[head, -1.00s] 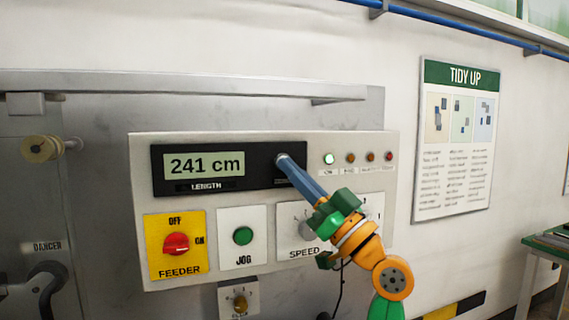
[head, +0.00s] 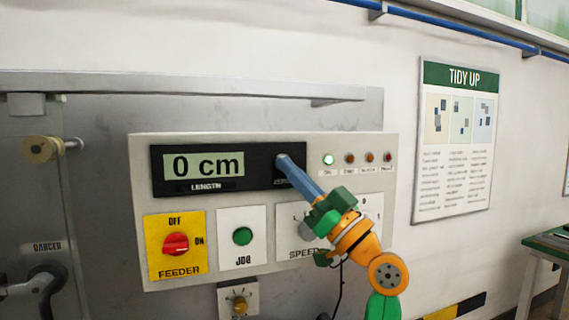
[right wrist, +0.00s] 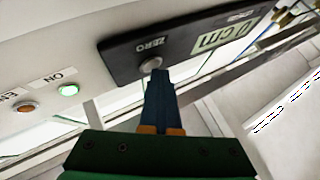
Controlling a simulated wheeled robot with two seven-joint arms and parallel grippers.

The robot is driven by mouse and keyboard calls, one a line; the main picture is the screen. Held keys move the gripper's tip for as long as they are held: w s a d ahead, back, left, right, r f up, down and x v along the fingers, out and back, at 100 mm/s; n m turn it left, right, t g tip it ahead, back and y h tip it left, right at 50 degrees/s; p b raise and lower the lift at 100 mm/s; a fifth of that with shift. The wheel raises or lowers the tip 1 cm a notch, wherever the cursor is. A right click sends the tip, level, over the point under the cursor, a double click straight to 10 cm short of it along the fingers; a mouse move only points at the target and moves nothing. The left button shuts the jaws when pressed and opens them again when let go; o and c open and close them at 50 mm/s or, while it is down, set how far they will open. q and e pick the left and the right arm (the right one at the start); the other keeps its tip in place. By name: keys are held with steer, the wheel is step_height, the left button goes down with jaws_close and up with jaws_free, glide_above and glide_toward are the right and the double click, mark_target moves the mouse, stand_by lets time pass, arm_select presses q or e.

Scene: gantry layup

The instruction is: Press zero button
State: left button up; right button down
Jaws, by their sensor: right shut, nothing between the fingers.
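The length display (head: 204,166) on the control panel reads 0 cm. The zero button (right wrist: 151,64) is a small round grey button beside the ZERO label in the right wrist view. In the head view my right gripper's tip covers it. My right gripper (head: 284,163) is shut with nothing between its fingers. In the right wrist view its blue fingers (right wrist: 160,78) end at the button's edge; I cannot tell whether they press it. My left gripper is not in view.
The panel also carries the red FEEDER switch (head: 175,244), the green JOG button (head: 243,236) and a SPEED dial partly hidden by my gripper. A green ON lamp (head: 328,159) is lit at the upper right. A rail (head: 200,86) runs above the panel.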

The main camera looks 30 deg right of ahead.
steer(key=shift+s, duration=0.1)
steer(key=shift+s+a+f, duration=0.15)
steer(key=shift+s+a, duration=0.05)
steer(key=shift+s, duration=0.4)
steer(key=s, duration=0.2)
steer(key=s+a+b, duration=0.1)
steer(key=s, duration=0.2)
steer(key=shift+a, duration=0.1)
